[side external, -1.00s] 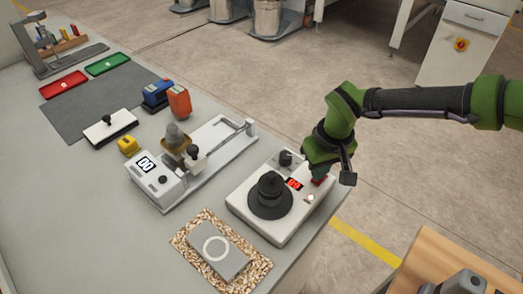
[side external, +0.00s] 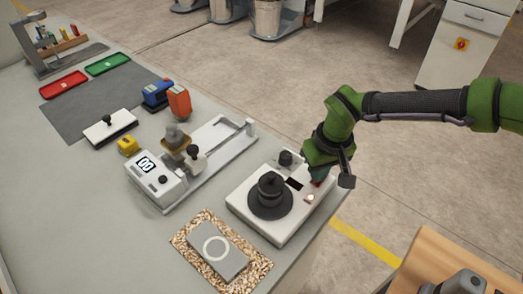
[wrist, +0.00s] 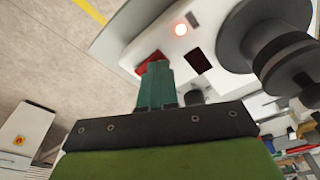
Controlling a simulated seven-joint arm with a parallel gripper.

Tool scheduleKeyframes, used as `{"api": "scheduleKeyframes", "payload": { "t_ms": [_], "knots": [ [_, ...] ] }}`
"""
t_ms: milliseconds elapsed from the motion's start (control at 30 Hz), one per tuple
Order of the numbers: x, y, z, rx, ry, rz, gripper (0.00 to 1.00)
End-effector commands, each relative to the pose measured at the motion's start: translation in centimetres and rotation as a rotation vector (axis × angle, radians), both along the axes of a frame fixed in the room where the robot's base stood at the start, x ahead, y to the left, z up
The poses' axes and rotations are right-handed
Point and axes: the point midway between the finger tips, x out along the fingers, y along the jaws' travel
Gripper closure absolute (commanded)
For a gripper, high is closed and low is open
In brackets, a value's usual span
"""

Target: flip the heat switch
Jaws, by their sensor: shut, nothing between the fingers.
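The heat switch, a red rocker (wrist: 150,63), sits at the edge of the white hot plate unit (side external: 262,225). It is mostly hidden by my gripper in the side view. My gripper (wrist: 157,66) is shut and empty, with its green fingertips on or just over the red switch; I cannot tell for certain whether they touch. It also shows in the side view (side external: 317,178), low over the unit's right corner. The unit's display (wrist: 199,62) is dark.
A dark weighted cylinder (side external: 269,188) stands on the unit's round plate, close to my gripper.

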Motion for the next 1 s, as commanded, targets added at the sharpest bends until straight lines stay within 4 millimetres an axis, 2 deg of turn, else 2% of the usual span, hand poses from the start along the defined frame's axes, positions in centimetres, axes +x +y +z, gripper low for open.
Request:
{"api": "scheduleKeyframes", "payload": {
  "t_ms": [700,1000],
  "knots": [
    [0.0,0.0,5.9,0.001,-0.002,0.0,1.0],
    [0.0,0.0,6.6,0.0,-0.001,0.0,1.0]
  ]
}}
